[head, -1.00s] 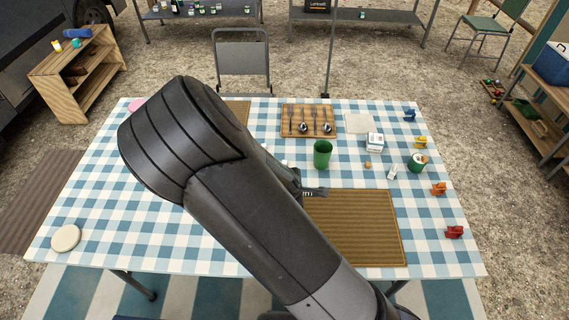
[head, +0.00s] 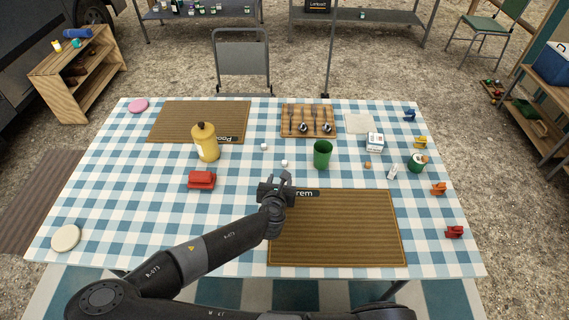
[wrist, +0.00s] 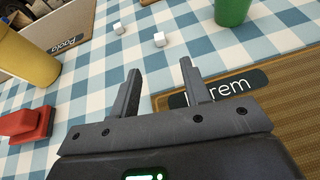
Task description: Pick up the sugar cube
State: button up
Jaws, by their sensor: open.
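Two small white cubes that look like sugar cubes lie on the checked tablecloth. The nearer cube (head: 284,163) also shows in the wrist view (wrist: 160,39), beyond my fingertips and between them. The farther cube (head: 264,147) is up and to the left of it, and shows in the wrist view too (wrist: 119,28). My gripper (head: 280,178) is open and empty, close to the nearer cube but apart from it. In the wrist view its two fingers (wrist: 160,72) are spread with only cloth between them.
A green cup (head: 322,154) stands right of the cubes. A yellow bottle (head: 206,142) and a red object (head: 201,180) stand to the left. A brown placemat (head: 337,232) with a name tag lies at the near right. A wooden tray with cutlery (head: 288,110) is behind.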

aim_at(284, 164)
jog(key=shift+w+f, duration=0.15)
jog(key=shift+w, duration=0.3)
jog(key=x, duration=0.9)
jog(key=shift+w+d+f, duration=0.1)
jog(key=shift+w+f, duration=0.05)
jog(key=shift+w, duration=0.2)
grip_shut()
